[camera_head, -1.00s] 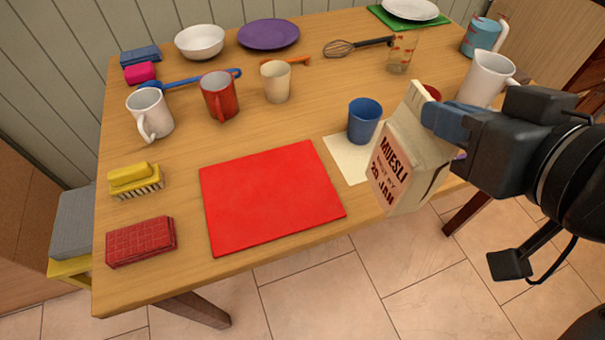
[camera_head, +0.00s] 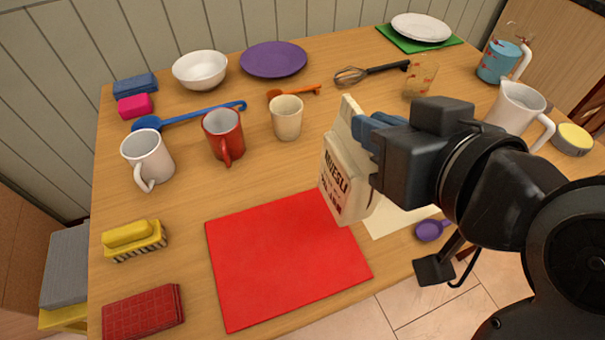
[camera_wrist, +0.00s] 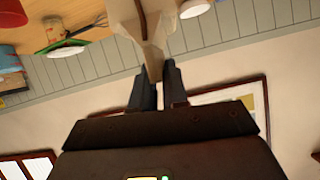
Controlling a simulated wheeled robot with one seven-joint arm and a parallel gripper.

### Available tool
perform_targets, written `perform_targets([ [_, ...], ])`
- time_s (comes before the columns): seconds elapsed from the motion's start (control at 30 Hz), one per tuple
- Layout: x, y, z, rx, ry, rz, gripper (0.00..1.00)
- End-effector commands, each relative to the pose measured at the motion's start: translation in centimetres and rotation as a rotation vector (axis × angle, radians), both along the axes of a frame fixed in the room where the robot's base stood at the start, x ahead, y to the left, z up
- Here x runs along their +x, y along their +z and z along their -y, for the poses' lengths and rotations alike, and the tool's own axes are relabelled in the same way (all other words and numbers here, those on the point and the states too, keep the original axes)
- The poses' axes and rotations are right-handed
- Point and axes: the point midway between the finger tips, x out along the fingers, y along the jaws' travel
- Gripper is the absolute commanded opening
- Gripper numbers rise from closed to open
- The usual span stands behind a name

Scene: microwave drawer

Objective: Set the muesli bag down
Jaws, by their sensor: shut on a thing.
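The muesli bag (camera_head: 345,175) is a cream paper bag with dark lettering on its front. It is roughly upright, slightly tilted, at the right edge of the red mat (camera_head: 280,262). I cannot tell whether its base touches the mat or table. My gripper (camera_head: 366,130) is shut on the bag's folded top from the right. In the wrist view, the fingers (camera_wrist: 158,88) pinch the pale top of the bag (camera_wrist: 152,50). The blue cup seen earlier in the head view is hidden behind the bag or my arm.
A cream sheet (camera_head: 400,217) and a purple scoop (camera_head: 432,230) lie right of the mat. A beige cup (camera_head: 287,118), red mug (camera_head: 223,136) and white mug (camera_head: 148,160) stand behind it. A yellow brush (camera_head: 134,240) and red block (camera_head: 143,311) are at left. Most of the red mat is clear.

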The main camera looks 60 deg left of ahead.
Motion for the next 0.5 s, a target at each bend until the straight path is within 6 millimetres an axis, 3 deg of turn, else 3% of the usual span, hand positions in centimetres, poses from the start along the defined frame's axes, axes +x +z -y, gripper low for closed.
perform_targets([
  [0.3,-5.0,-3.5,-3.4,0.000,0.003,0.000,0.00],
  [0.5,-6.0,-4.3,-4.1,0.003,0.000,0.001,0.00],
])
